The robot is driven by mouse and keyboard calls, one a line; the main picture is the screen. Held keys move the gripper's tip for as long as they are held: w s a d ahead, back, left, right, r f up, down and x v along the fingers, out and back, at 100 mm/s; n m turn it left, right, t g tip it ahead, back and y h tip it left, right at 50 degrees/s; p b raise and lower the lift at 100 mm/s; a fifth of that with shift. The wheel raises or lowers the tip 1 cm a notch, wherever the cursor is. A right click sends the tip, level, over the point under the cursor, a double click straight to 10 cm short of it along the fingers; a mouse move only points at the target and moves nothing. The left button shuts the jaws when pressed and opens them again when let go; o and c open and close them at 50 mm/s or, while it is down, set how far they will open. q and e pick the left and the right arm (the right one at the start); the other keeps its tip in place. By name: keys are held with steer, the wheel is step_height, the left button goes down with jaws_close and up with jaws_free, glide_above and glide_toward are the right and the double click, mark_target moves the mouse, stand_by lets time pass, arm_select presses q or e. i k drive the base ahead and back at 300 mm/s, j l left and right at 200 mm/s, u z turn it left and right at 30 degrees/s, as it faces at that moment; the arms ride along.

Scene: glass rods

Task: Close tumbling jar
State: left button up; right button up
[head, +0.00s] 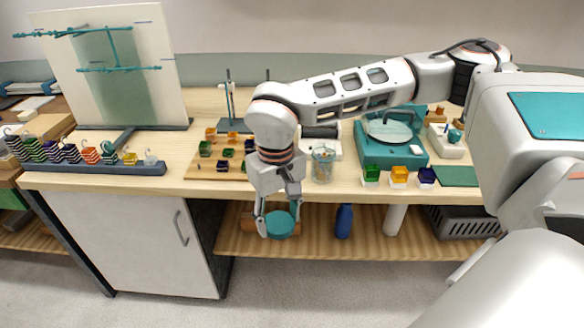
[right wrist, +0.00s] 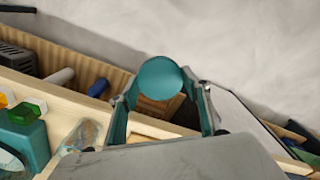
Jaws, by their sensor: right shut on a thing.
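The clear glass jar (head: 322,165) stands upright on the bench top, just right of my right forearm in the head view. Its top looks open and small brownish bits show inside. Part of it also shows at the lower left in the right wrist view (right wrist: 88,134). My right gripper (head: 278,226) points down in front of the bench edge, to the left of the jar and lower than it. It is shut on a round teal lid (head: 280,225). The lid shows as a flat disc between the fingers in the right wrist view (right wrist: 160,78). My left gripper is not in view.
A teal machine (head: 385,152) stands right of the jar, with small coloured glass blocks (head: 398,176) before it. A wooden board with coloured pieces (head: 208,165) lies to the left. A blue bottle (head: 343,221) stands on the lower shelf. The bench's front edge lies behind the gripper.

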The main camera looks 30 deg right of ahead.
mark_target(323, 164)
steer(key=k+l, duration=0.15)
steer(key=l, duration=0.2)
steer(key=k+l, duration=0.1)
steer(key=l, duration=0.25)
steer(key=k+l, duration=0.15)
steer(key=l, duration=0.15)
steer(key=k+l, duration=0.1)
steer(key=l, duration=0.25)
steer(key=k+l, duration=0.15)
steer(key=l, duration=0.2)
